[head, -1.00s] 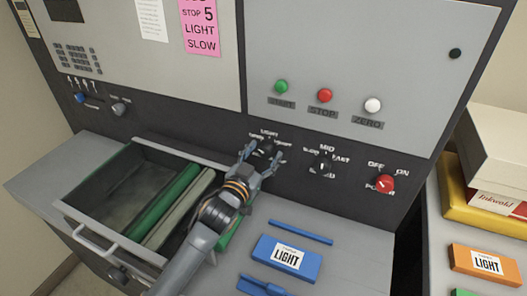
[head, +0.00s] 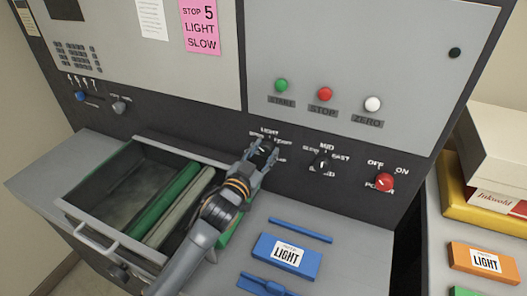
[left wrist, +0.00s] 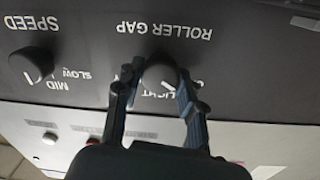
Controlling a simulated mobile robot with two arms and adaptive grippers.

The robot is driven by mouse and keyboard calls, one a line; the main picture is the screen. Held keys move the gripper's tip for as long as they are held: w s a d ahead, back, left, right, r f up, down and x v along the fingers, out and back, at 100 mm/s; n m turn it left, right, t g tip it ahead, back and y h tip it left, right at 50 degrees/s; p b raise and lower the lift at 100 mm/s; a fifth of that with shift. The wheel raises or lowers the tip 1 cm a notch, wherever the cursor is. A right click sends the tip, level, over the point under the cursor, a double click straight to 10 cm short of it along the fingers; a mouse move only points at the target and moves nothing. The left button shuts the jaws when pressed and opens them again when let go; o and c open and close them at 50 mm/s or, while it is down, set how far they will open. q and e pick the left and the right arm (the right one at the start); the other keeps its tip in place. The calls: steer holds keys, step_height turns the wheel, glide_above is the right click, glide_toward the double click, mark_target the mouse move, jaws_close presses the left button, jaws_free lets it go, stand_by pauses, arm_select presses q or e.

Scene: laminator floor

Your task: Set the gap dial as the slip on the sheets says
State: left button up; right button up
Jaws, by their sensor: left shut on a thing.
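The roller gap dial is a black knob (left wrist: 162,72) on the dark control panel, seen upside down in the left wrist view. LIGHT is printed above it in the head view; its other labels are partly hidden by the gripper. A short white mark shows on the knob's edge, but its exact setting is hard to tell. My left gripper (head: 264,150) is shut on the knob, one finger on each side. A blue sheet pack (head: 262,246) lies on the grey ledge and bears a white slip (head: 287,256) reading LIGHT. My right gripper is not in view.
The speed dial (head: 323,163) and red power knob (head: 384,182) are right of the gap dial. Green, red and white buttons sit above. An open drawer (head: 95,190) is below left. A pink note (head: 201,27) reads STOP 5 LIGHT SLOW. An orange pack (head: 460,257) lies right.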

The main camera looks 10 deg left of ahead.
arm_select(q)
steer(key=m+p, duration=0.1)
steer(key=m, duration=0.2)
steer(key=m+p, duration=0.1)
steer(key=m, duration=0.1)
steer(key=shift+r+m, duration=0.1)
steer(key=shift+m, duration=0.2)
steer(key=m+p, duration=0.1)
steer(key=m, duration=0.4)
steer(key=shift+d, duration=0.1)
stand_by(0.4)
steer(key=o, duration=1.2)
steer(key=shift+s, duration=0.1)
steer(key=v, duration=1.2)
steer(key=shift+d+r, duration=0.1)
